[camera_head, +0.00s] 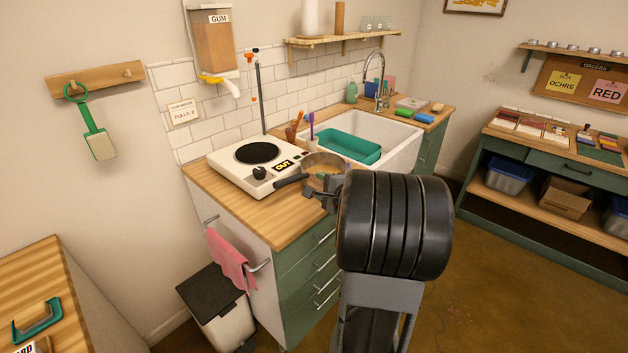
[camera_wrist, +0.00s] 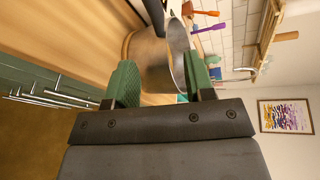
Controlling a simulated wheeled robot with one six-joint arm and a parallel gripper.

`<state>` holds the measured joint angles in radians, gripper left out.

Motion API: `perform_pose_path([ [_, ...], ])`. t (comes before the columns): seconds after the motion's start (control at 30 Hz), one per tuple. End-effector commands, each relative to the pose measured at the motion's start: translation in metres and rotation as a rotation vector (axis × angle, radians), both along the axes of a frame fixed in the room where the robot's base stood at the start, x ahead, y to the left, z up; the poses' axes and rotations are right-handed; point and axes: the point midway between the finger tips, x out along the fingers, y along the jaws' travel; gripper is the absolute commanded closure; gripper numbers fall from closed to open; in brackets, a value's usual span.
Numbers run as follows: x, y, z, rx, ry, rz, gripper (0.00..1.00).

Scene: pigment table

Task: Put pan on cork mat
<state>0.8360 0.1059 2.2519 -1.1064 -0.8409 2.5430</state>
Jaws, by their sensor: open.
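The pan (camera_head: 322,160) is a metal pot with a dark handle (camera_head: 291,181), on the wooden counter just right of the hot plate. Its handle points left toward the hot plate's front corner. My gripper (camera_head: 317,192) is at the near side of the pan, partly hidden by my wrist. In the wrist view my gripper (camera_wrist: 160,80) has its two green fingers apart, with the wall of the pan (camera_wrist: 150,62) showing between and just beyond them. I cannot tell if they touch it. I cannot make out a cork mat in either view.
The white hot plate (camera_head: 258,165) stands left of the pan, with an "OUT" tag. Behind the pan are upright tools (camera_head: 311,126) and the sink (camera_head: 385,145) with a teal basin (camera_head: 340,145). A pink towel (camera_head: 231,259) hangs on the counter's left end.

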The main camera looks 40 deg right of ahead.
Motion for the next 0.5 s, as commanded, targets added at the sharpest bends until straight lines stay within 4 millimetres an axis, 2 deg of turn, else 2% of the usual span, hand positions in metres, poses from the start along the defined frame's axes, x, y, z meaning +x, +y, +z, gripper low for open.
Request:
perform_pose_path([
  [0.1, -0.011, 0.001, 0.004, -0.002, 0.000, -0.002, 0.51],
  [0.27, -0.010, 0.009, 0.009, -0.130, 0.036, -0.017, 0.51],
  [0.37, -0.005, 0.021, 0.014, -0.326, 0.117, -0.038, 0.51],
  [0.5, -0.007, 0.054, 0.018, -0.659, 0.326, -0.012, 0.51],
])
